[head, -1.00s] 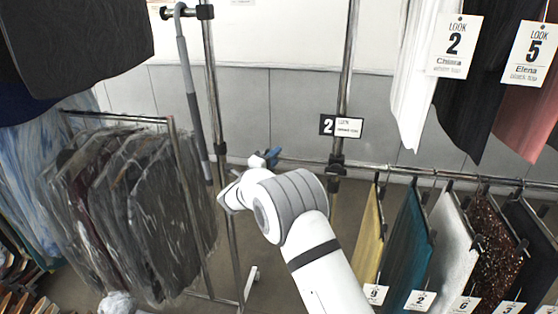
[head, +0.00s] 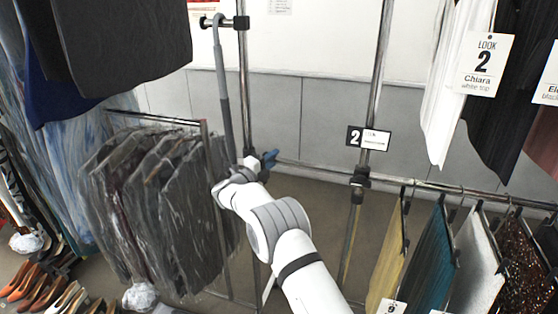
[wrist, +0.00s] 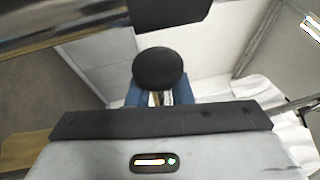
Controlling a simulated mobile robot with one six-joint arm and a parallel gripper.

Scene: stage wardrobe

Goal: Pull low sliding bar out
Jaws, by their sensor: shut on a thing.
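The low sliding bar (head: 315,170) is a thin chrome rod. It runs left from a black clamp on the right upright post, sloping slightly in the picture. My gripper (head: 268,159), with blue fingers, is shut on the bar's left end, just right of the left upright post. In the wrist view the bar's round black end cap (wrist: 160,68) stands out over the blue fingers, with a short piece of chrome under it. The fingers' contact with the rod is mostly hidden behind the cap and the black plate.
The left upright post (head: 247,100) stands close to my gripper, with a grey hooked pole (head: 222,90) beside it. Bagged garments (head: 165,210) hang at left. Hung clothes (head: 430,250) fill the right. Shoes (head: 35,280) lie lower left.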

